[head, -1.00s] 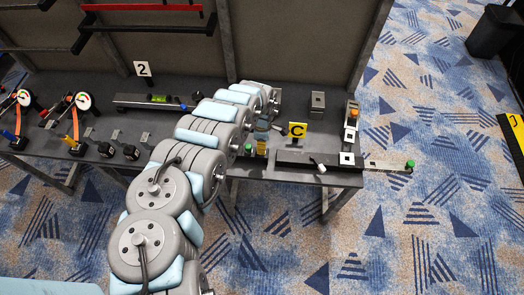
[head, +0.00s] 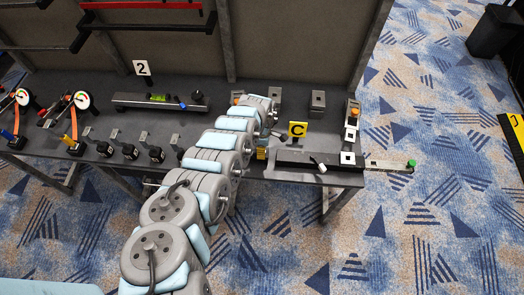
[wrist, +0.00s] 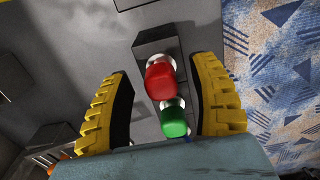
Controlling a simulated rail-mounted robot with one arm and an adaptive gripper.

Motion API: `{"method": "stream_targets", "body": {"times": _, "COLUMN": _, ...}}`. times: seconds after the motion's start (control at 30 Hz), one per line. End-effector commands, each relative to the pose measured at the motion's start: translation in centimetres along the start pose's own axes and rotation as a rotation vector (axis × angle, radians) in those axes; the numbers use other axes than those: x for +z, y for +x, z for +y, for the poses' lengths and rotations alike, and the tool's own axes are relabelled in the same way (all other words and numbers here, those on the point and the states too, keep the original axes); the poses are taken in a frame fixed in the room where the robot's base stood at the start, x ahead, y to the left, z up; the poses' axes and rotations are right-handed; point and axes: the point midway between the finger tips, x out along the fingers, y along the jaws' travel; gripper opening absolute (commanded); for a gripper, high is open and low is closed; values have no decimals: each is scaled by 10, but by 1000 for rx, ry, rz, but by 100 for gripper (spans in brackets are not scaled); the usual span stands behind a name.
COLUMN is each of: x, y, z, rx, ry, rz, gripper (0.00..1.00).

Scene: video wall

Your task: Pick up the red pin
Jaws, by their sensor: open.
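The red pin (wrist: 160,80) shows in the wrist view as a rounded red cap on a pale metal base, on a dark block (wrist: 155,47). A green pin (wrist: 174,122) stands right beside it, nearer my wrist. My gripper (wrist: 163,88) is open, with one yellow ribbed finger on each side of the two pins. I see a gap between each finger and the red cap. In the head view my arm hides the red pin, and only a bit of yellow finger (head: 261,154) shows.
A grey block (head: 318,102) stands behind. Several small black-knobbed fittings (head: 130,151) line the bench to the left.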

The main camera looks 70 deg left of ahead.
Motion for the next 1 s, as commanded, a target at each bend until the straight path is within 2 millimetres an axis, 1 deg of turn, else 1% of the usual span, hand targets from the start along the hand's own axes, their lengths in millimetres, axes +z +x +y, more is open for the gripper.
{"method": "stream_targets", "body": {"times": 0.03, "x": 0, "y": 5, "z": -1, "rx": -2, "ry": 0, "rz": -1, "gripper": 61}}
{"method": "stream_targets", "body": {"times": 0.1, "x": 0, "y": 7, "z": -2, "rx": -4, "ry": 1, "rz": 0, "gripper": 61}}
{"method": "stream_targets", "body": {"times": 0.4, "x": 0, "y": 7, "z": -1, "rx": -3, "ry": 1, "rz": 1, "gripper": 61}}
{"method": "stream_targets", "body": {"times": 0.43, "x": 0, "y": 7, "z": -1, "rx": -3, "ry": 1, "rz": 1, "gripper": 58}}
{"method": "stream_targets", "body": {"times": 0.47, "x": 0, "y": 7, "z": -1, "rx": -3, "ry": 1, "rz": 1, "gripper": 49}}
{"method": "stream_targets", "body": {"times": 0.5, "x": 0, "y": 7, "z": -1, "rx": -3, "ry": 1, "rz": 1, "gripper": 38}}
{"method": "stream_targets", "body": {"times": 0.57, "x": 0, "y": 7, "z": -1, "rx": -3, "ry": 0, "rz": 1, "gripper": 20}}
{"method": "stream_targets", "body": {"times": 0.6, "x": 0, "y": 7, "z": -1, "rx": -3, "ry": 1, "rz": 1, "gripper": 9}}
{"method": "stream_targets", "body": {"times": 0.63, "x": 0, "y": 7, "z": -1, "rx": -3, "ry": 1, "rz": 1, "gripper": 0}}
{"method": "stream_targets", "body": {"times": 1.0, "x": 0, "y": 5, "z": -1, "rx": -2, "ry": 0, "rz": 1, "gripper": 0}}
